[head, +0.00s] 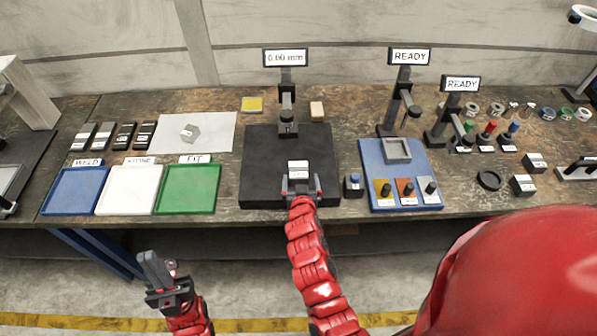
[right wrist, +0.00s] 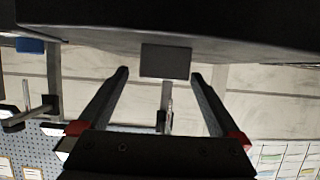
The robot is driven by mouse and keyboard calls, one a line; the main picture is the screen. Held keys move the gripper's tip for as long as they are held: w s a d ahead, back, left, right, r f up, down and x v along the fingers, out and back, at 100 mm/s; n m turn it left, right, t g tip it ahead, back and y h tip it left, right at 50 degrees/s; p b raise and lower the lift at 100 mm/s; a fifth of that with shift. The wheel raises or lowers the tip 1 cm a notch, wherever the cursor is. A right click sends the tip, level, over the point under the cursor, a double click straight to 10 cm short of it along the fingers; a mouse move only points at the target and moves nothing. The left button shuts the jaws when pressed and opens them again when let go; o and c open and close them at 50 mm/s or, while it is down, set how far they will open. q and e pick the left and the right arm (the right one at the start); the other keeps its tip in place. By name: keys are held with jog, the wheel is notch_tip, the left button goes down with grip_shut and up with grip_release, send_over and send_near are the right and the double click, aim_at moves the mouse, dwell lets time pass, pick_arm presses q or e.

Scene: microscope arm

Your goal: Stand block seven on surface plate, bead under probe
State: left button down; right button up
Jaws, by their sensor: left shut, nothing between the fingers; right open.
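The black surface plate (head: 258,165) lies in the middle of the bench. A small block with a white top and a label too small to read (head: 298,166) is on its front half. The gauge stand (head: 288,128) with its probe rises behind, under a display (head: 286,58) that seems to read 0.00 mm. The bead cannot be made out. My right gripper (head: 301,183) is open at the block's near side. In the right wrist view the block's dark face (right wrist: 165,61) shows between the fingertips, apart from both. My left gripper (head: 152,265) is shut and empty, in front of the bench.
Blue, white and green trays (head: 188,210) stand at the left, with several dark blocks behind. A grey piece (head: 190,132) lies on white paper.

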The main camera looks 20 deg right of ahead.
aim_at(298, 172)
jog(key=shift+w+d, duration=0.1)
jog(key=shift+w, duration=0.2)
jog(key=x, duration=0.1)
jog(key=p+x, duration=0.1)
jog(key=x, duration=0.1)
jog(key=shift+a+f, duration=0.25)
jog(key=shift+w, duration=0.3)
jog(key=shift+w+d+f+p, duration=0.1)
jog(key=shift+w+f+p, duration=0.15)
jog(key=shift+f+p, duration=0.05)
jog(key=shift+r, duration=0.1)
grip_shut()
